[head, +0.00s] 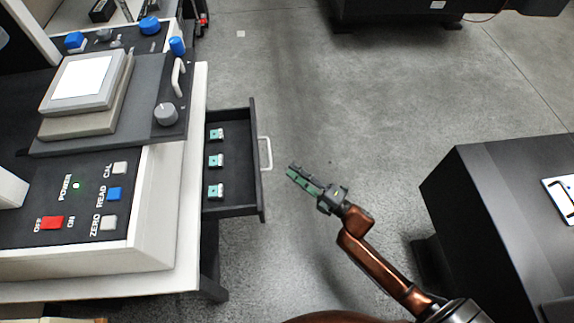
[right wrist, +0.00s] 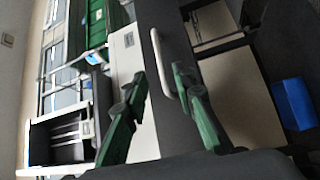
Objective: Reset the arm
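My right arm (head: 385,268) reaches up from the bottom of the head view, copper-coloured with a bend in it. Its right gripper (head: 293,173) has green and dark fingers and hangs over the floor, just right of the open drawer, apart from it. In the right wrist view the two green fingers of this gripper (right wrist: 160,76) stand apart with nothing held between them. My left arm and left gripper are in neither view.
A black drawer (head: 238,205) with a pale handle (head: 265,153) stands open, holding three small teal pieces (head: 216,160). Left is a bench with a control panel (head: 120,195). A black cabinet (head: 490,215) stands right. Grey floor (head: 340,110) is clear between.

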